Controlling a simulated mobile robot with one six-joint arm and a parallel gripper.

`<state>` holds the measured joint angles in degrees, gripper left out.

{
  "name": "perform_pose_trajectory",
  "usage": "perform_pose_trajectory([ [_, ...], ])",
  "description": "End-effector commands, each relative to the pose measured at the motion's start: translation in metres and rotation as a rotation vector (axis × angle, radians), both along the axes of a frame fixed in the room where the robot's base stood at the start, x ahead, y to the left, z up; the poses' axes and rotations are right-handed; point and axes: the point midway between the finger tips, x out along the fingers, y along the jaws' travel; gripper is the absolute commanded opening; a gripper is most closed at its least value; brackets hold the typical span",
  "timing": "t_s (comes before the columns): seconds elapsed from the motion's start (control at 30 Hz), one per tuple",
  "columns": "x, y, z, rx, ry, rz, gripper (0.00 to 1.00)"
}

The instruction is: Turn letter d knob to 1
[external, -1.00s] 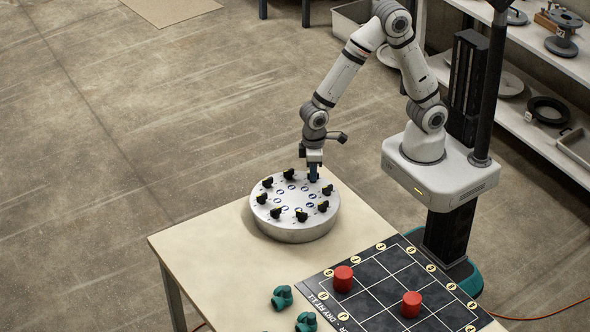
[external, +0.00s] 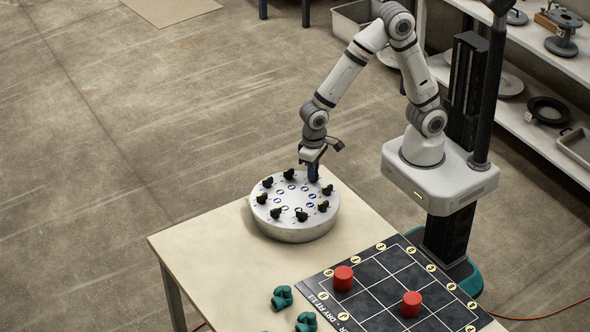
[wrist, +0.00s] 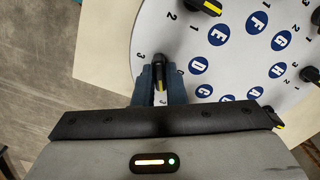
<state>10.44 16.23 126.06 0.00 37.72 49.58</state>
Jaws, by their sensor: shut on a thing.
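The round grey dial plate (external: 300,233) lies on the table and carries a ring of black knobs around blue letter discs. In the wrist view, the blue disc D (wrist: 199,65) is just right of my gripper. The black knob D (wrist: 157,74) stands outward of that disc, with a yellow mark on it. My gripper (external: 313,177) reaches down to the far right rim of the plate. In the wrist view, its blue fingers (wrist: 160,80) are shut on knob D, one on each side. The fingers hide parts of the knob's number ring, so I cannot tell its setting.
Other black knobs, one at the plate's front (external: 301,216), stand close around the ring. Bare tabletop (external: 205,250) is left of the plate.

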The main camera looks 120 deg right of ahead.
Motion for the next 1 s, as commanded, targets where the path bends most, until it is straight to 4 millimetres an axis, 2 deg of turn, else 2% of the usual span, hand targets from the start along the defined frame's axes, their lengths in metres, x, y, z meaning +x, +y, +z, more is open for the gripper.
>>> perform_pose_trajectory([
  [0.27, 0.001, 0.000, 0.001, -0.001, -0.003, 0.000, 0.00],
  [0.3, 0.001, 0.000, 0.001, -0.001, -0.003, 0.000, 0.12],
  [0.57, 0.000, 0.000, 0.000, 0.000, -0.001, 0.000, 0.33],
  [0.83, 0.000, 0.000, 0.002, 0.000, -0.001, 0.000, 0.33],
  [1.0, 0.001, 0.000, 0.024, -0.001, -0.005, 0.000, 0.33],
])
